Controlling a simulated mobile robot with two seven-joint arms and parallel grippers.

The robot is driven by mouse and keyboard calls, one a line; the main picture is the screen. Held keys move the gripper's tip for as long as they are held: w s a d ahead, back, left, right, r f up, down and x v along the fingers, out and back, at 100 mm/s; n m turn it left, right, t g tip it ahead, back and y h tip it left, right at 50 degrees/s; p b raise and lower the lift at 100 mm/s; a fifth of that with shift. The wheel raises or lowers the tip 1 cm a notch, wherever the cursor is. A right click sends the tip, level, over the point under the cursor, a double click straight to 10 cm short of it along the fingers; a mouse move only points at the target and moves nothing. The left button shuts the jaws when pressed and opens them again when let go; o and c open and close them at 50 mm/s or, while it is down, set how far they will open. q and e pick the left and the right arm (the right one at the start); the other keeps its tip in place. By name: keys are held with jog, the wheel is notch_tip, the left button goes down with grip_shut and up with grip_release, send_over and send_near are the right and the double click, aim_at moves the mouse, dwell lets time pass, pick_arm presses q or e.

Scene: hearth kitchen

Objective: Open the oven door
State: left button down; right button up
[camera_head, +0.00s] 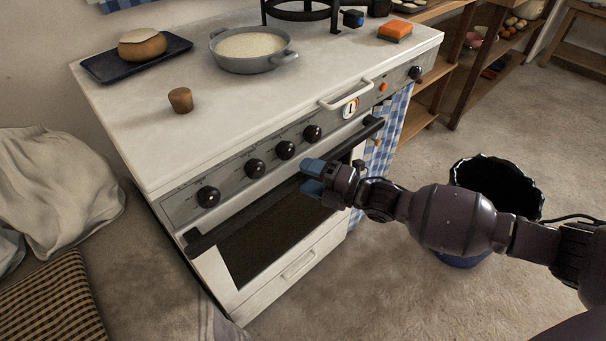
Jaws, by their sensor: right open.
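The white oven (140,160) stands in the middle of the view. Its door has a dark glass window (258,250) and looks shut. A long black handle bar (225,224) runs across the top of the door, below the row of knobs. My right gripper (312,178) reaches in from the right with blue fingertips. It is open and empty, in front of the middle of the handle, and hides part of it. Whether it touches the bar I cannot tell. My left gripper is out of view.
A pan (246,65), a dark tray (104,66) and a small brown cup (180,100) stand on the oven top. A blue-checked towel (390,125) hangs at the right. A dark bin (497,178) stands behind my right arm. Floor before the oven is clear.

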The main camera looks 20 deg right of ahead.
jog(key=shift+w+a, duration=0.5)
jog(key=shift+w, duration=0.05)
grip_shut()
